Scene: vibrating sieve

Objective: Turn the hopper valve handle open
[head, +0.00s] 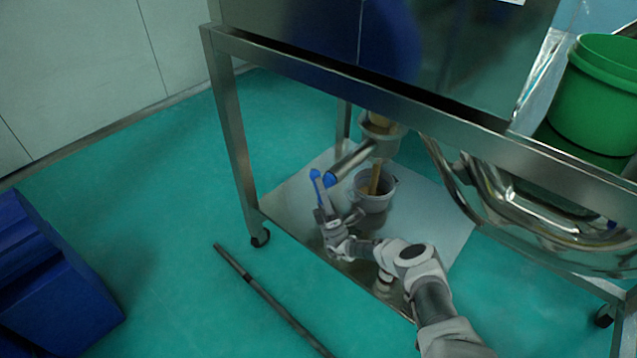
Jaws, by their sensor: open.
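The hopper valve (380,138) is a grey metal fitting under the steel hopper. Its tubular metal handle (352,161) slants down and left from the valve. My gripper (322,178) is at the lower left end of the handle, with its fingers pointing up. It is open, and blue shows at its fingertips. One blue tip overlaps the handle's end in the picture. I cannot tell whether it touches the handle or whether that blue belongs to the handle.
A grey bucket (375,203) stands below the valve on the frame's lower shelf (290,205), with a tan column above and inside it. The frame's leg (236,140) is left of my gripper. A dark rod (270,298) lies on the green floor. A curved metal chute (530,205) is right.

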